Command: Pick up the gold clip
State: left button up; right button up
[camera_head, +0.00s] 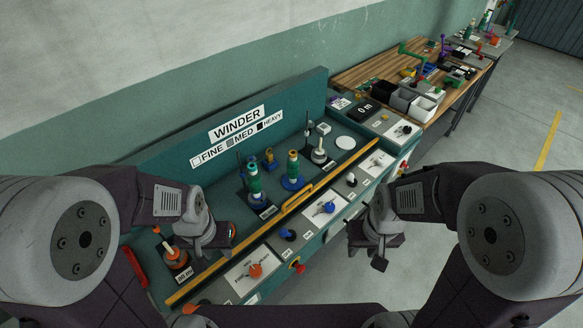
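No thing is clearly recognisable as the gold clip. My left gripper (214,243) is over the left part of the bench, near the orange-topped spool (175,257), and well short of the gold-yellow object. My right gripper (379,254) hangs off the bench's front edge, over the floor side. The fingers of both are too small and partly hidden to show whether they are open.
A yellow rail (240,243) with a raised handle (297,199) runs along the winder bench (313,95). Spools (292,170) stand behind it, knobs (328,207) in front. A wooden bench (378,72) with bins (423,107) lies beyond. Floor (520,150) at right is clear.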

aim_at(268, 155)
jog(key=i+l+z, duration=0.65)
jog(key=j, duration=0.1)
